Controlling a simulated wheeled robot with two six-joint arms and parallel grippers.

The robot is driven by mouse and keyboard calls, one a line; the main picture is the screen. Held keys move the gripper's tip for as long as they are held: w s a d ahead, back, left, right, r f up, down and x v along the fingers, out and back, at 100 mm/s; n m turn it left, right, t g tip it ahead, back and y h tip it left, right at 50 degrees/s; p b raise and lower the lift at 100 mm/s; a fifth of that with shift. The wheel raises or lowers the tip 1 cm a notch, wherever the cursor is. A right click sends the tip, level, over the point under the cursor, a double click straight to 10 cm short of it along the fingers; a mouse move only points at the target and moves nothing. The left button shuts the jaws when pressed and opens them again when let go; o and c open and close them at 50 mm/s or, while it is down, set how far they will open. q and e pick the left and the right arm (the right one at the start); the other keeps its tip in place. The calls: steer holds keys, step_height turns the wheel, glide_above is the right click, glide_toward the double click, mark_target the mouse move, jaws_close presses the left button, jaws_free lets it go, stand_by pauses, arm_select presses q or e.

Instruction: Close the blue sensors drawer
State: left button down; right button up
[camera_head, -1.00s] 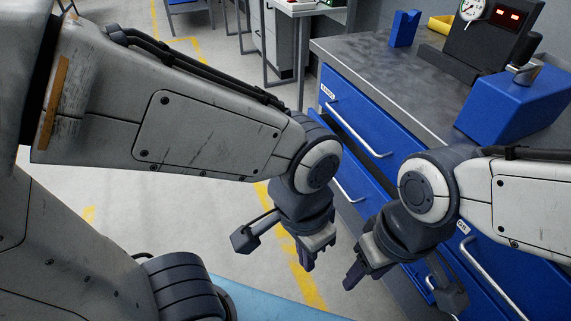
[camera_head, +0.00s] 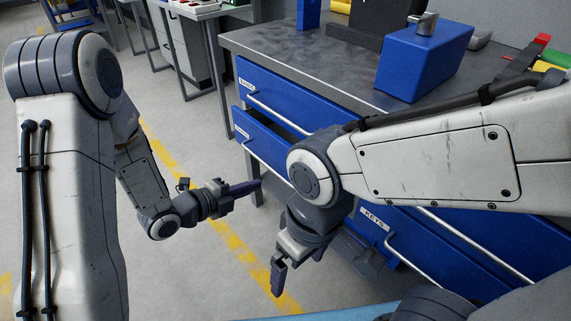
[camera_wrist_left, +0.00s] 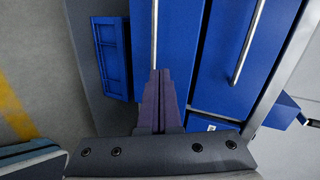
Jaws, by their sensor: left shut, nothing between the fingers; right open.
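A blue drawer (camera_head: 262,137), second down in the left column of the cabinet, stands partly pulled out. A dark gap shows above its front, and its label is too small to read. It also appears to be the front behind my fingers in the left wrist view (camera_wrist_left: 181,40). My left gripper (camera_head: 257,187) is shut and empty, pointing toward this drawer from the left; I cannot tell whether it touches. My right gripper (camera_head: 298,268) is open and empty, lower and nearer, in front of the cabinet. My right arm hides part of the drawer.
The upper blue drawer (camera_head: 290,103) looks closed. A drawer labelled KEYS (camera_head: 400,232) is at the lower right. The grey worktop (camera_head: 300,50) carries a blue block (camera_head: 425,60). Floor with a yellow line (camera_head: 225,235) is clear left of the cabinet.

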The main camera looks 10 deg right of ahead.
mark_target(287, 160)
arm_select(q)
steer(key=w+d+h, duration=0.1)
steer(key=w+d, duration=0.1)
steer(key=d, duration=0.1)
steer(key=w+d+r+m+t+h+b, duration=0.1)
steer(key=w+d, duration=0.1)
steer(key=d, duration=0.1)
steer(key=w+d+r+t+h+b, duration=0.1)
steer(key=w+d, duration=0.1)
steer(key=d, duration=0.1)
steer(key=shift+w+d+m+h, duration=0.25)
steer(key=shift+m+h, duration=0.05)
steer(key=shift+m, duration=0.1)
arm_select(e)
step_height(287, 160, down, 2)
steer(key=shift+f, duration=0.2)
arm_select(q)
steer(key=shift+w+f, duration=0.1)
